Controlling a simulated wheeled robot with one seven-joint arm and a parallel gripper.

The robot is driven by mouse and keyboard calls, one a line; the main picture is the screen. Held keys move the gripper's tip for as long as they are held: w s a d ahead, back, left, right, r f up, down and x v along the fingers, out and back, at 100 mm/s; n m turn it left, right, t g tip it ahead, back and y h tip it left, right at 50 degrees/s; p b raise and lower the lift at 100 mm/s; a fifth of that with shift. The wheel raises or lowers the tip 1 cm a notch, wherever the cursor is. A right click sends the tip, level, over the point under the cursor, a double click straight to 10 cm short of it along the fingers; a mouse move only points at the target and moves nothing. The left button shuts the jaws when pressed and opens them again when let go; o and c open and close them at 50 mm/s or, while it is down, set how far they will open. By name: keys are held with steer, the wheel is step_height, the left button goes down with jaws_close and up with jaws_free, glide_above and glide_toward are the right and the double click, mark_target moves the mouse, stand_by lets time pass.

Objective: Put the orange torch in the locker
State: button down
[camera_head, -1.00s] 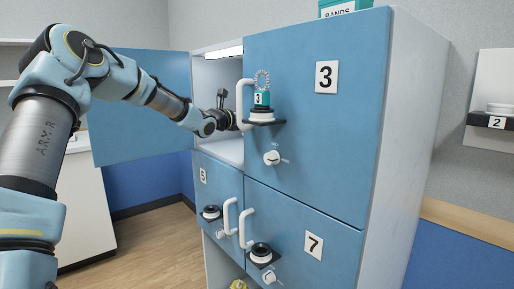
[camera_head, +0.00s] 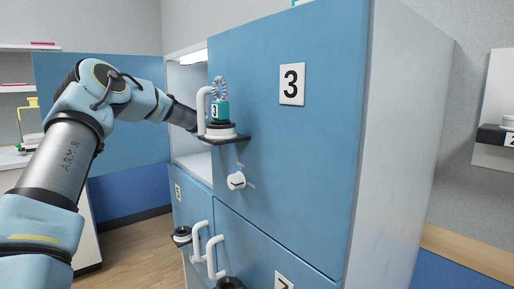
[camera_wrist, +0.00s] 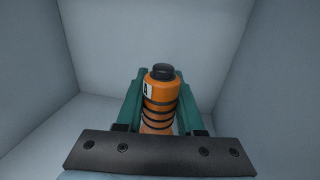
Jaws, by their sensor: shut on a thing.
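The orange torch (camera_wrist: 160,96) has black bands and a dark top end. It stands between the teal fingers of my gripper (camera_wrist: 160,84) in the wrist view, and the gripper is shut on it. Pale walls of the locker (camera_wrist: 105,40) surround the torch and fingers. In the head view, my arm reaches into the open locker compartment (camera_head: 187,80). My gripper and the torch are hidden there behind door 3. Whether the torch touches the locker floor I cannot tell.
The open blue locker door (camera_head: 150,140) stands out to the left. Closed door 3 (camera_head: 300,140) is right of the opening, with a white handle (camera_head: 202,108) and a small shelf (camera_head: 224,140) bearing a teal item (camera_head: 221,108) close to my arm. Lower doors are shut.

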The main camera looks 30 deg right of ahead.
steer(key=shift+f+p, duration=0.6)
steer(key=shift+f, duration=2.65)
steer(key=shift+f, duration=0.2)
steer(key=c, duration=0.5)
jaws_free()
steer(key=shift+r, duration=0.1)
steer(key=shift+r, duration=0.15)
steer(key=shift+s+a, duration=0.1)
steer(key=shift+a, duration=0.25)
steer(key=b+v, duration=0.3)
steer(key=v, duration=0.8)
steer(key=shift+s+a, duration=0.1)
steer(key=shift+a, duration=0.05)
